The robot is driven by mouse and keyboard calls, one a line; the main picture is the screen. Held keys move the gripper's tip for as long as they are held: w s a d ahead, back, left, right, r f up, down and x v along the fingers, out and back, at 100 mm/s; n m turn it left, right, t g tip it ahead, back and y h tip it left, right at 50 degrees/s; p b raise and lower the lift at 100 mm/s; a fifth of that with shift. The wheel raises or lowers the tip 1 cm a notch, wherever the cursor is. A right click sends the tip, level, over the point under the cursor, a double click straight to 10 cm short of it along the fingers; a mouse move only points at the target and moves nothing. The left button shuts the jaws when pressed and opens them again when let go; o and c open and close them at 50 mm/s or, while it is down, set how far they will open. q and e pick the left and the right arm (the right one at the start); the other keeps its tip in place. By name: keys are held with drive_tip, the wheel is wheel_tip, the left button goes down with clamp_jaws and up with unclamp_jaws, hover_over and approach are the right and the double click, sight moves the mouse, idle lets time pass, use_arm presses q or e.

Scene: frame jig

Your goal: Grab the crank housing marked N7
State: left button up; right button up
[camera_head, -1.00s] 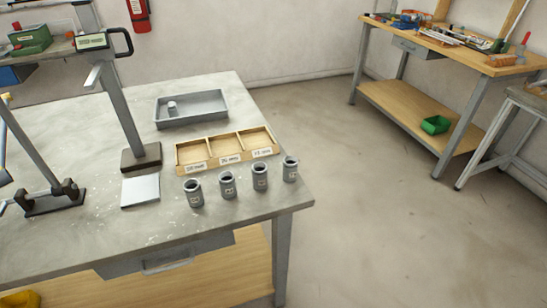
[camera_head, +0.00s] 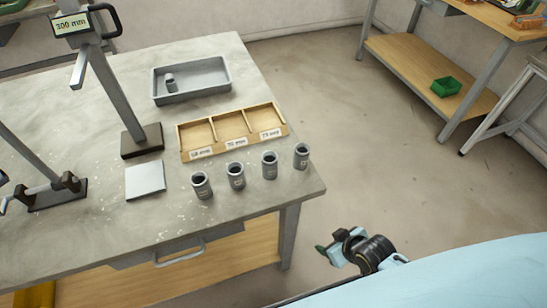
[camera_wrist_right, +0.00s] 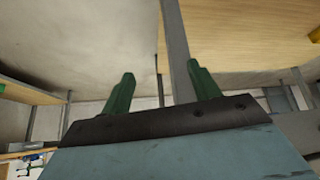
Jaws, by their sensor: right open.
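Several grey cylindrical crank housings stand upright in a row near the front right of the table: one at the left end (camera_head: 201,186), one beside it (camera_head: 236,176), a third (camera_head: 269,166), and one at the right end near the table corner (camera_head: 302,157). Their labels are too small to read, so I cannot tell which is N7. My right gripper (camera_head: 327,250) is beyond the table's right edge, apart from the housings. In the right wrist view its two green fingers (camera_wrist_right: 160,90) are spread with nothing between them. My left gripper is not in view.
A wooden three-compartment tray (camera_head: 232,131) with mm labels lies behind the housings. Behind it, a grey bin (camera_head: 192,80) holds a small cylinder (camera_head: 170,82). A white plate (camera_head: 145,180) and a stand with a 300 mm sign (camera_head: 72,24) are left.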

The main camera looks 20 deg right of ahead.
drive_tip(key=w+a+r+n+t+y+p, duration=0.1)
drive_tip(key=w+a+r, duration=0.15)
drive_tip(key=r, duration=0.75)
drive_tip(key=w+a+r+n+t+y+p, duration=0.1)
drive_tip(key=a+r, duration=0.2)
drive_tip(key=r, duration=0.6)
drive_tip(key=n+t+y, duration=0.1)
drive_tip(key=t+y, duration=0.2)
drive_tip(key=y, duration=0.1)
approach(276, 163)
drive_tip(key=x, duration=0.6)
drive_tip(key=shift+w, duration=0.3)
drive_tip(key=b+x, duration=0.1)
drive_tip(key=x, duration=0.4)
drive_tip(key=shift+w+a+f, duration=0.15)
drive_tip(key=shift+a+f, duration=0.1)
drive_tip(key=shift+f, duration=0.05)
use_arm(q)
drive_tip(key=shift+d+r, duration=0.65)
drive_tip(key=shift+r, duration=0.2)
use_arm(e)
drive_tip(key=c, duration=1.1)
